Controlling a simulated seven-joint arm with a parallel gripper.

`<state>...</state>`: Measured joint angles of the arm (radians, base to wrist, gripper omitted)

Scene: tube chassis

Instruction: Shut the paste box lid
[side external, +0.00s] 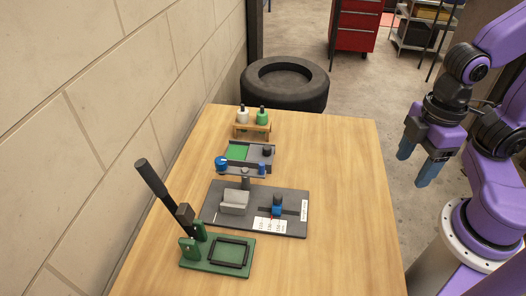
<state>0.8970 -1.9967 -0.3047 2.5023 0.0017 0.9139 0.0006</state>
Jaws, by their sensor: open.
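A small grey box (263,165) with a bright green area (238,153) on its left and a dark round knob (267,151) on its right sits toward the back of the wooden table. It looks like the paste box, but I cannot tell its lid or the lid's angle for sure at this size. My gripper (414,169) is open and empty, with blue fingertips pointing down. It hangs to the right of the table's right edge, well apart from the box.
A blue-knobbed fixture on a dark plate (290,224) stands in front of the box. A green press (220,268) with a tall black lever (153,183) is at the front left. A wooden rack (252,128) holds two bottles behind. The table's right side (345,190) is clear.

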